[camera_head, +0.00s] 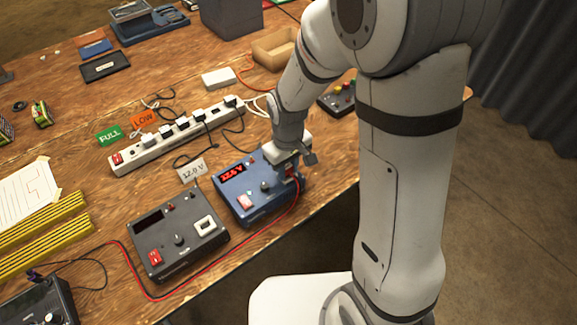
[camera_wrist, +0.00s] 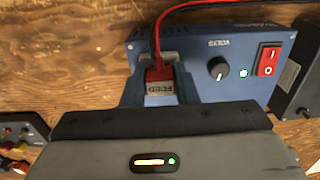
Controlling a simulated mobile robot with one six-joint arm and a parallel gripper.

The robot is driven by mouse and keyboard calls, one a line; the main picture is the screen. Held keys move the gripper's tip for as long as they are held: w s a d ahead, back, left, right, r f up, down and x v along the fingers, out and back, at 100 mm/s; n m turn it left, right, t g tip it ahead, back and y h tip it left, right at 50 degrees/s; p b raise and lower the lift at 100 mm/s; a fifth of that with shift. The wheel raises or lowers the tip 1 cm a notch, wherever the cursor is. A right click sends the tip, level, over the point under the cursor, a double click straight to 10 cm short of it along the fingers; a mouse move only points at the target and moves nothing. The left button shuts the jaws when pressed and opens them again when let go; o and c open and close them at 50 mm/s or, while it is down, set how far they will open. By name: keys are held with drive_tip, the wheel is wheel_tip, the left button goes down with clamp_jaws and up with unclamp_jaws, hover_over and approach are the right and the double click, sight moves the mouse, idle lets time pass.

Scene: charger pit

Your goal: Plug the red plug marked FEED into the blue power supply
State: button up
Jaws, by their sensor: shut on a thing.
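The blue power supply (camera_head: 252,205) sits near the table's front edge, with its red display and a green light lit. In the wrist view its face (camera_wrist: 200,50) shows a knob and a red switch. The red plug marked FEED (camera_wrist: 158,86) is between the fingers of my gripper (camera_wrist: 158,74), against a pale socket surround on the blue supply. How deep it sits is hidden. Red and black leads run from the plug. In the head view my gripper (camera_head: 289,165) is at the supply's right end and mostly covers the plug.
A dark power supply (camera_head: 178,240) with an unlit display stands left of the blue one. A white power strip (camera_head: 160,150) with several plugs lies behind. A 12.0 V card (camera_head: 191,171) stands between. A button box (camera_head: 338,98) is at the back right.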

drive_tip(key=o, duration=1.4)
drive_tip(key=shift+r, duration=0.1)
drive_tip(key=shift+r+p, duration=2.8)
drive_tip(key=shift+r, duration=0.85)
